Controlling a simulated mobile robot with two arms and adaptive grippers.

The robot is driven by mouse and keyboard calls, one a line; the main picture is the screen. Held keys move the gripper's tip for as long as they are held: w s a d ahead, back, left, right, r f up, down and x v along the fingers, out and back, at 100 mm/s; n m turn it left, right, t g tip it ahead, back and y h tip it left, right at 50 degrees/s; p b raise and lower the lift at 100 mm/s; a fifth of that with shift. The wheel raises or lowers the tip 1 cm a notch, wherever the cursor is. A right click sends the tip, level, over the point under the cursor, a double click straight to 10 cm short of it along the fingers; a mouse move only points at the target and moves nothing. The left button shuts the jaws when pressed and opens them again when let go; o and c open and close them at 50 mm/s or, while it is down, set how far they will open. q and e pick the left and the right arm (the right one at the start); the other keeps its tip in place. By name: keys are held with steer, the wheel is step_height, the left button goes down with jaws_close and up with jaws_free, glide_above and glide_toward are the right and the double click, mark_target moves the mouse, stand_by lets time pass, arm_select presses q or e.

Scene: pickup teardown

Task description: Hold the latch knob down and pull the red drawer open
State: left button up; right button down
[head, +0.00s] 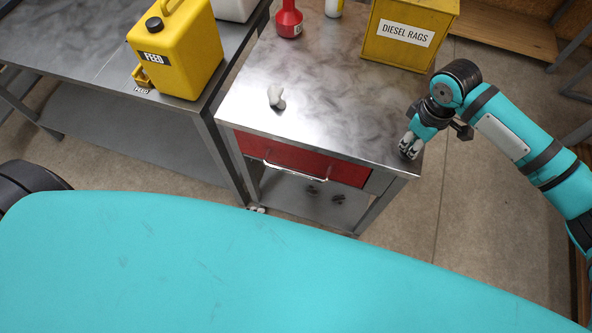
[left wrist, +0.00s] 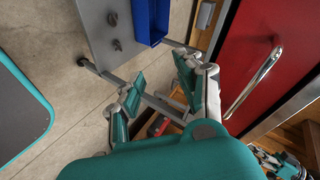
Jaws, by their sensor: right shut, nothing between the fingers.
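The red drawer (head: 325,166) sits under the front edge of the metal bench top and looks shut. Its silver bar handle (head: 294,174) runs across the front. The drawer front (left wrist: 268,45) and handle (left wrist: 255,84) also show in the left wrist view. My left gripper (left wrist: 165,92) is open and empty, its fingers apart, to the left of the handle and not around it. My right gripper (head: 408,147) is shut at the front right corner of the bench top, fingers pointing down.
A yellow feed can (head: 178,50) stands on the left bench. A yellow rags box (head: 408,32), a red bottle (head: 288,20) and a small pale grey object (head: 276,97) are on the drawer bench. A blue bin (left wrist: 150,20) shows on a lower shelf.

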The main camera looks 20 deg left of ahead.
mark_target(295, 172)
arm_select(q)
steer(key=w+d+r+m+t+h, duration=0.2)
steer(key=r+m, duration=0.1)
steer(key=r, duration=0.3)
steer(key=w+d+r+m+t+h, duration=0.1)
steer(key=w+r+m, duration=0.15)
steer(key=r, duration=0.35)
steer(key=shift+m, duration=0.45)
steer(key=x, duration=1)
steer(key=shift+w+d+r, duration=0.1)
steer(key=shift+w+d, duration=0.1)
steer(key=shift+d, duration=0.25)
steer(key=shift+c, duration=0.2)
jaws_close()
